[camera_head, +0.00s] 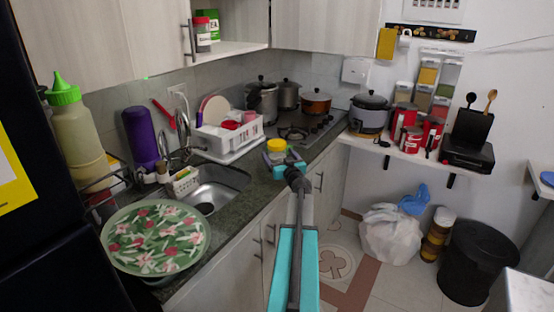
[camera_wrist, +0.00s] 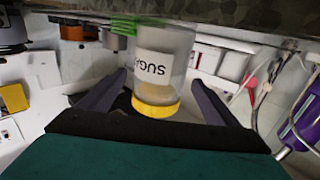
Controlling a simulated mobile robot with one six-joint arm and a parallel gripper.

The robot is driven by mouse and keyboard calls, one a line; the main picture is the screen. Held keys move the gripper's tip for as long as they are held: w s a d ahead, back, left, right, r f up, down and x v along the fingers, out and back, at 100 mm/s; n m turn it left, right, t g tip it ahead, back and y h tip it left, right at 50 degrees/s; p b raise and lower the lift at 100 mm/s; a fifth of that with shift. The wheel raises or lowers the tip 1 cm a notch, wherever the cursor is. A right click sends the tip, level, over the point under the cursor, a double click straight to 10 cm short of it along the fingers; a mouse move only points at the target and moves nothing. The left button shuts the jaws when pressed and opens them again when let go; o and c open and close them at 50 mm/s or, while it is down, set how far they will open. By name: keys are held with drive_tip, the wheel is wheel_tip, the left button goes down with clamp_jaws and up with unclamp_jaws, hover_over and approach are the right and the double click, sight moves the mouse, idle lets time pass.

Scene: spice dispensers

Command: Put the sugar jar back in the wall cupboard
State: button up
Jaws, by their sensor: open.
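The sugar jar (camera_head: 276,156) is clear with a yellow lid and stands on the counter near its front edge, between sink and stove. In the wrist view the jar (camera_wrist: 162,65) appears upside down, with a white label reading "SUGA". My gripper (camera_head: 288,168) is at the jar from the front. In the wrist view its open fingers (camera_wrist: 158,88) lie on either side of the jar, with gaps visible near the lid. The wall cupboard (camera_head: 238,46) has an open section at upper left, holding a red-lidded jar (camera_head: 202,35) and a green container (camera_head: 213,22).
A white dish rack (camera_head: 235,143) stands behind and left of the jar, with the sink (camera_head: 215,190) in front of it. The stove (camera_head: 300,132) with several pots is to the right. The open cupboard shelf has free room on its right.

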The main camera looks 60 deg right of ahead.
sight(277, 142)
drive_tip(key=shift+x, duration=1.5)
drive_tip(key=shift+c, duration=0.3)
drive_tip(key=shift+d, duration=0.1)
drive_tip(key=c, duration=1.8)
drive_tip(key=shift+r, duration=0.2)
drive_tip(key=shift+r+p, duration=0.35)
drive_tip(key=shift+r, duration=1.1)
drive_tip(key=shift+s+r, duration=0.15)
drive_tip(key=shift+r, duration=0.05)
drive_tip(key=s+a+r, duration=0.1)
drive_tip(key=s+a, duration=0.8)
drive_tip(key=a, duration=0.4)
drive_tip(key=shift+r+b, duration=0.2)
drive_tip(key=shift+b, duration=0.1)
